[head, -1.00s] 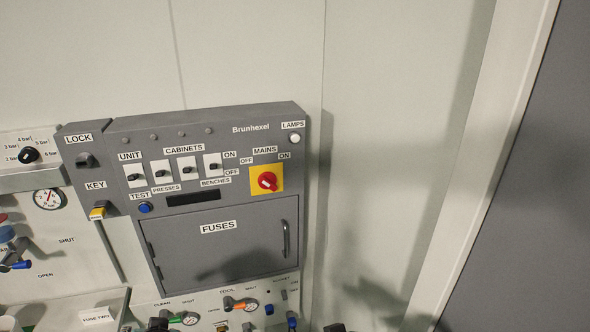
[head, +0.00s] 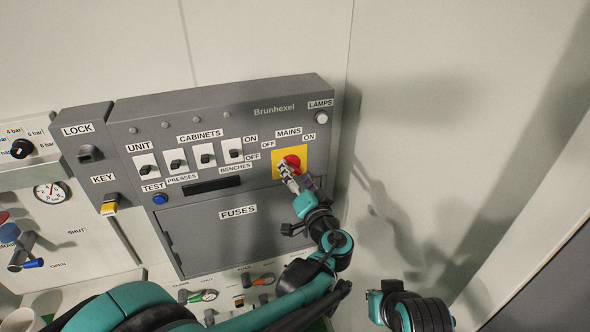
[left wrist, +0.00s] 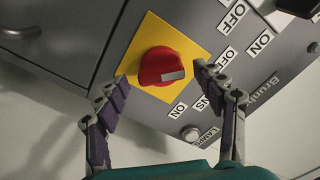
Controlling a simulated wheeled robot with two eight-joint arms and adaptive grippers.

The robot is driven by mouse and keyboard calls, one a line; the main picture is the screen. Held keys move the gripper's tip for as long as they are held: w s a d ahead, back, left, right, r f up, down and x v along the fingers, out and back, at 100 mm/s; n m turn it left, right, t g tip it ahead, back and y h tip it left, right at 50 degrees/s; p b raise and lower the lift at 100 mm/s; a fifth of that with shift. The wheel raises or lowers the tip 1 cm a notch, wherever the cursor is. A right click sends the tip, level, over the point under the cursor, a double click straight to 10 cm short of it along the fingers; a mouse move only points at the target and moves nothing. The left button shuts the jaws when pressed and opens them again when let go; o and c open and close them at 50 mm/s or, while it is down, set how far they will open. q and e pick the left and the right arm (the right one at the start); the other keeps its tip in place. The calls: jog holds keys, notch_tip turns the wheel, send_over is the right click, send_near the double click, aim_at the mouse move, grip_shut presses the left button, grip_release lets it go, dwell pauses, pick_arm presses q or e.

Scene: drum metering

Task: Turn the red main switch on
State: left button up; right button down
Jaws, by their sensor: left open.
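The red main switch (head: 292,161) is a round knob on a yellow square plate (head: 279,167), under the MAINS label between OFF and ON. In the left wrist view the red knob (left wrist: 158,66) carries a pale mark that points to the right, more toward the OFF label (left wrist: 228,55) than the ON label (left wrist: 178,110). My left gripper (head: 288,176) is at the switch and covers its lower part in the head view. In the left wrist view my left gripper (left wrist: 160,77) is open, one finger on each side of the knob; contact cannot be told.
The grey panel also holds several cabinet switches (head: 207,155), a blue TEST button (head: 160,199), a yellow key (head: 109,209) and the FUSES door (head: 215,238). A round LAMPS button (head: 321,118) is right of the switch. The wall to the right is bare.

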pick_arm(q)
jog(key=shift+x, duration=1.05)
jog(key=c, duration=1.2)
jog(key=shift+o, duration=0.2)
jog(key=shift+m, duration=0.3)
jog(key=m, duration=0.3)
jog(key=shift+m+b, duration=0.3)
jog(key=shift+b, duration=0.1)
jog(key=m, duration=0.9)
jog(key=shift+b, duration=0.4)
jog(key=m, duration=0.4)
jog(key=shift+m, duration=0.3)
